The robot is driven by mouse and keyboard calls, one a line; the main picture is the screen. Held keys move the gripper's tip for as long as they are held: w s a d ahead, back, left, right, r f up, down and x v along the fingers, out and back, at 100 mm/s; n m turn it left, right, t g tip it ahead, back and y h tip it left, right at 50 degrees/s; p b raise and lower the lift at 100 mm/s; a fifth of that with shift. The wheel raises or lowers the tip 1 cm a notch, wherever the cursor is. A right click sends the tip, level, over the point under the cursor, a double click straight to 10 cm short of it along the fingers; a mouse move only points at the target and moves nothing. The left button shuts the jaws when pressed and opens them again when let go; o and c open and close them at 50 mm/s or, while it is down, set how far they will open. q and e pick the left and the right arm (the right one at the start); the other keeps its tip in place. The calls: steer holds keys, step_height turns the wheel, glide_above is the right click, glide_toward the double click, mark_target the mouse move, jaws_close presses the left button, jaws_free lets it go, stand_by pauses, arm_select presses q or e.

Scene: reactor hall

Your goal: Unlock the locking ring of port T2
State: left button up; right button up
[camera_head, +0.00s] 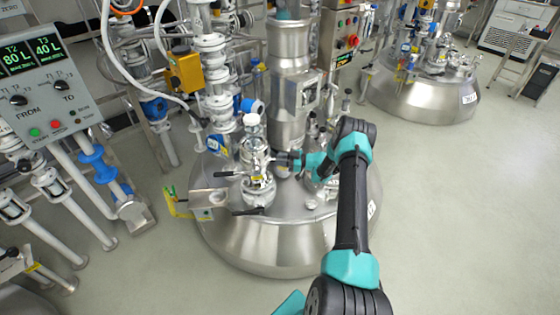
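A metal port (257,180) with a white-capped top stands on the domed steel vessel lid (285,232). Its ring area shows dark handles, one pointing left (231,173) and one low at the front left (246,211). No T2 label is readable on it, so I cannot confirm which port it is. My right gripper (284,161) is at the right side of this port, close to the ring. Its fingers are small and dark here, and I cannot tell whether they touch or grip a handle. My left gripper is not in view.
A steel bracket with a yellow-green frame (190,204) sits at the lid's left edge. A thick steel column (288,90) rises behind the port. A control panel (44,95) and pipes stand at left. A second vessel (420,95) stands at the back right. Floor at right is clear.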

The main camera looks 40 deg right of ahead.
steer(key=o, duration=0.3)
steer(key=shift+s, duration=0.1)
steer(key=v, duration=1.7)
steer(key=shift+s+d, duration=0.1)
steer(key=shift+r, duration=0.1)
